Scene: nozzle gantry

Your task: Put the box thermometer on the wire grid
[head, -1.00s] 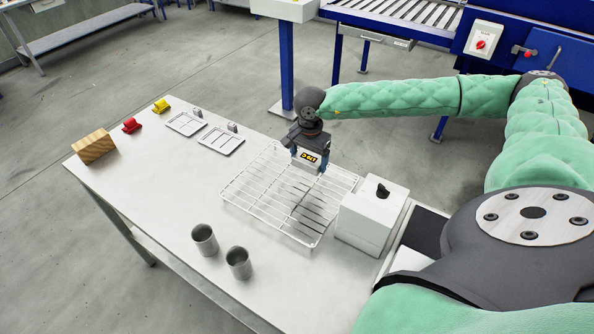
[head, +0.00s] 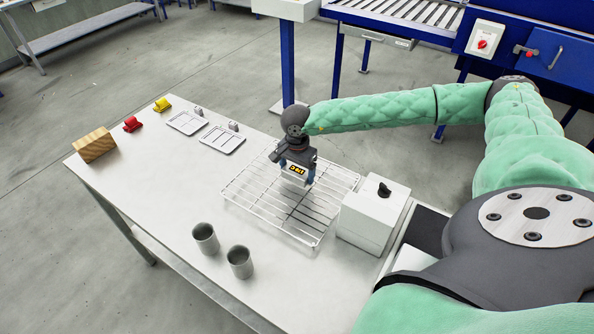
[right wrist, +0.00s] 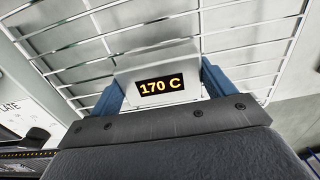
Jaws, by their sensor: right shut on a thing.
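The box thermometer (head: 297,170) is a small pale box with a dark display and orange digits. In the right wrist view the thermometer (right wrist: 158,78) reads 170 C. My right gripper (head: 296,175) is shut on it, with a blue finger on each side, over the wire grid (head: 265,210). The grid is a bright wire rack on the table; its wires also show behind the thermometer in the right wrist view (right wrist: 238,42). I cannot tell whether the thermometer touches the wires. My left gripper is not in view.
A white box with a black knob (head: 370,220) stands close to the grid's right side. Two grey cups (head: 206,239) stand in front. Two small trays (head: 222,140), a yellow item (head: 162,105), a red item (head: 132,125) and a wooden block (head: 94,146) lie to the left.

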